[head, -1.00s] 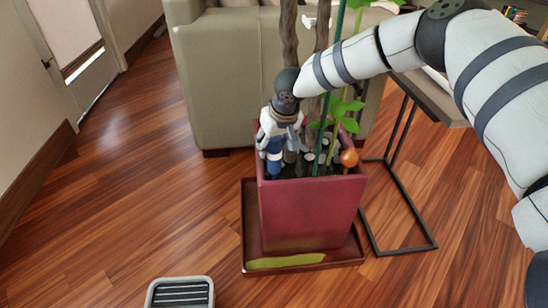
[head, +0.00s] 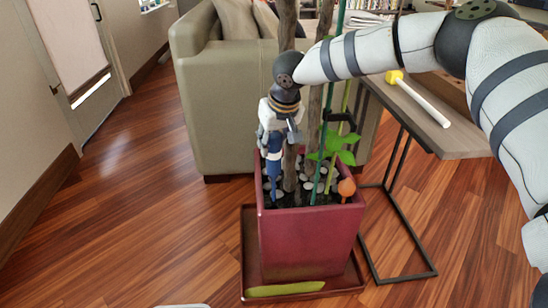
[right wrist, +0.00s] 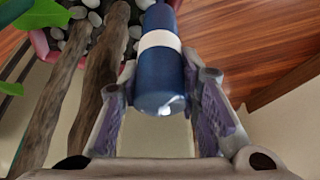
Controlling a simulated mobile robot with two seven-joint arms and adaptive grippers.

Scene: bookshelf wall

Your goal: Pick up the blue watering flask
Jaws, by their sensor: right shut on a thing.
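The blue watering flask (head: 275,172) is upright at the left side of the red planter (head: 310,240), its lower end by the soil and pebbles. Whether its tip is still in the soil is hard to tell. My right gripper (head: 276,142) is above the planter, pointing down and shut on the flask's upper part. In the right wrist view the flask (right wrist: 162,75), dark blue with a white band, sits between both fingers. My left gripper is not in view.
Brown trunks (head: 291,115), a green stake (head: 323,145) and leaves stand close right of the flask. An orange-topped item (head: 347,188) is at the planter's right. A sofa (head: 215,110) is behind, a side table (head: 445,140) to the right. Floor at left is clear.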

